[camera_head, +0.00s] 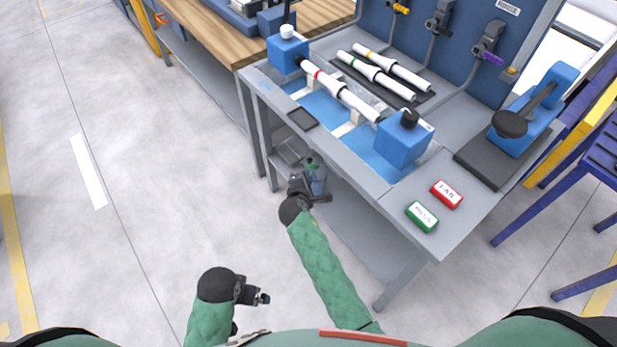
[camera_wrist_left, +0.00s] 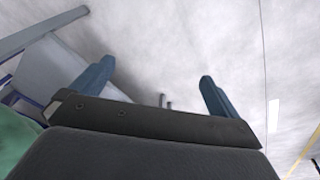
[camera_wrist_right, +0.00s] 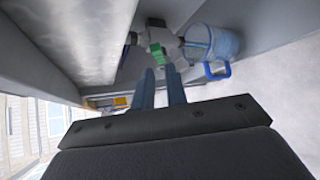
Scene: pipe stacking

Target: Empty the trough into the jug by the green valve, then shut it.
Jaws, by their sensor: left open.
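The trough (camera_head: 378,160) is set into the bench top, with a blue surface inside it. The green valve (camera_head: 311,162) is low at the bench's front side; its green part also shows in the right wrist view (camera_wrist_right: 158,52). My left gripper (camera_head: 262,298) is open and empty, away from the bench.
A white pipe (camera_head: 342,90) with a red band spans two blue blocks (camera_head: 402,142) above the trough. Two more pipes (camera_head: 385,70) lie on a dark mat behind. Floor at left is clear.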

